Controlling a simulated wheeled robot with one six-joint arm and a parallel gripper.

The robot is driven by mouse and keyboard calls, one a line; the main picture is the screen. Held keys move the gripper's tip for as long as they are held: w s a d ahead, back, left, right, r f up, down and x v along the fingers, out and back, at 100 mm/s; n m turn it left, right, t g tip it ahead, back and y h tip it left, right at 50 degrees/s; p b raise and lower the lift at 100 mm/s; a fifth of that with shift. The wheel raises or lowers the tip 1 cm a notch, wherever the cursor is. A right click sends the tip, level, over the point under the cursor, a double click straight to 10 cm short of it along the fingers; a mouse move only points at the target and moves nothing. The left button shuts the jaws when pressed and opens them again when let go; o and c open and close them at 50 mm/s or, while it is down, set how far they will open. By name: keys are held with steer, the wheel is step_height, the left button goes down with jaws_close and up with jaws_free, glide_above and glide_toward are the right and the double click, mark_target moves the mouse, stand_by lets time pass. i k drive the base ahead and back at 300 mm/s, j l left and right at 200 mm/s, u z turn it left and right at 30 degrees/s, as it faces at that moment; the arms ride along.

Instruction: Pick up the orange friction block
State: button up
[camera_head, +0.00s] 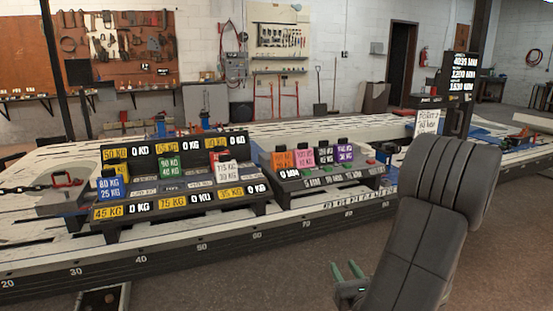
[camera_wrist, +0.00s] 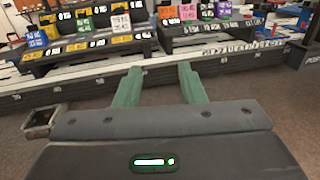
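An orange block (camera_head: 283,160) stands at the left end of the upper row on the right-hand rack (camera_head: 315,183). In the wrist view my gripper (camera_wrist: 158,68) points toward the bench edge, below and well short of the racks. It is apart from the orange block.
The left rack (camera_head: 190,205) holds several yellow, green, blue, red and white labelled blocks. Pink, dark and purple blocks (camera_head: 344,153) share the orange block's rack. The slotted white bench (camera_head: 330,212) has a raised, numbered front edge. Open floor lies before it.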

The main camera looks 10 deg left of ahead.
mark_target(282, 158)
steer(key=i+j+u, duration=0.2)
steer(key=i, duration=1.3)
steer(key=i+j+u, duration=0.15)
steer(key=i, duration=1.35)
